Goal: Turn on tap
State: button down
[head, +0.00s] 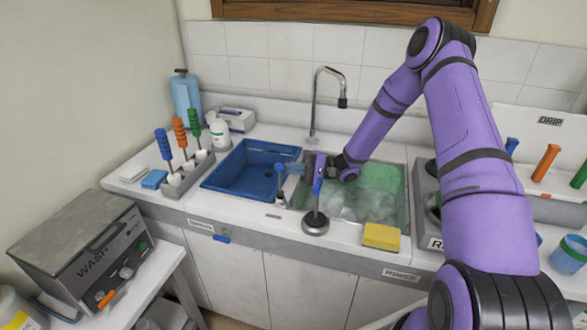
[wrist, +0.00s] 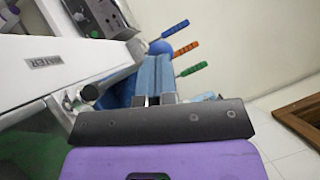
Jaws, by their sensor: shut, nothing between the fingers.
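A chrome gooseneck tap (head: 316,100) stands behind the sinks, with its dark nozzle hanging to the right. At the front edge of the counter is a fixture with a round grey base (head: 315,222) and an upright blue lever (head: 318,178). I cannot tell which of these controls the water. My gripper (head: 290,167) is over the divide between the two sinks, behind and left of the lever, pointing left. In the wrist view its blue fingers (wrist: 156,72) are together, with nothing between them. I cannot tell whether the gripper touches the fixture.
A blue basin (head: 238,178) fills the left sink. The right sink (head: 375,195) holds a green, clear-looking bath. A yellow sponge (head: 381,236) lies at its front. A brush rack (head: 188,175) is left, and the WASH machine (head: 88,255) is lower left. My arm covers the right side.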

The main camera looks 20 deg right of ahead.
jog(key=s+a+n+h, duration=0.3)
jog(key=s+a+n, duration=0.1)
jog(key=s+n, duration=0.1)
jog(key=shift+f+g, duration=0.3)
jog(key=shift+f, duration=0.15)
dwell(0.5)
jog(key=shift+d, duration=0.1)
